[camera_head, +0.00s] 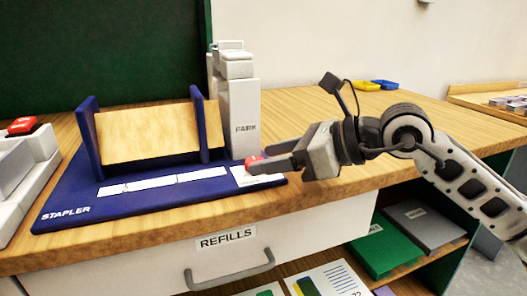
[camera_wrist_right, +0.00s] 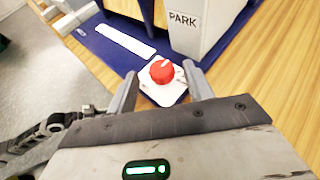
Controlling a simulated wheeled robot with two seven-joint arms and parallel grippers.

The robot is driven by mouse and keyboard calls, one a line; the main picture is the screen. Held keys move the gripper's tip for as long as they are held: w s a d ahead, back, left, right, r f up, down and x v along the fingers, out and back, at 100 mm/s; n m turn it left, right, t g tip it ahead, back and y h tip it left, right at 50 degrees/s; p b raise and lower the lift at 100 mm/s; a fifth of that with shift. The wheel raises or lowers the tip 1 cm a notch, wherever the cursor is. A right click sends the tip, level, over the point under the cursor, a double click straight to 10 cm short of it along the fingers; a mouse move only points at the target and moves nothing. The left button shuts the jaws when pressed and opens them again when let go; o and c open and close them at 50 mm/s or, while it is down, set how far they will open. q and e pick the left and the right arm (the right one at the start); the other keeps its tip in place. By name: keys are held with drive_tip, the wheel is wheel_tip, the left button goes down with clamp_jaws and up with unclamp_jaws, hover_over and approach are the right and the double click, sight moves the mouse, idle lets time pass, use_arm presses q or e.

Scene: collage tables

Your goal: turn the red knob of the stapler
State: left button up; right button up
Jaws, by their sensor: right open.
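The stapler station has a blue base (camera_head: 130,205) lettered STAPLER, with a wooden block between blue uprights. Its red knob (camera_head: 254,161) sits on a white plate at the base's right end, partly hidden by my right gripper's fingers in the head view. In the right wrist view the red knob (camera_wrist_right: 162,71) shows whole, with a pale pointer mark on top. My right gripper (camera_head: 268,165) reaches in from the right, open; its fingertips (camera_wrist_right: 160,85) are on either side of the knob's plate, near the knob. I cannot tell whether they touch it. My left gripper is not in view.
A white post (camera_head: 240,115) marked PARK stands just behind the knob. A grey device with a red button (camera_head: 24,125) is at the left. A drawer labelled REFILLS (camera_head: 225,255) is below the front edge. Yellow and blue items (camera_head: 375,85) lie at the back right.

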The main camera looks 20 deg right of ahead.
drive_tip(key=shift+x, duration=1.05)
drive_tip(key=c, duration=1)
drive_tip(key=shift+o, duration=0.2)
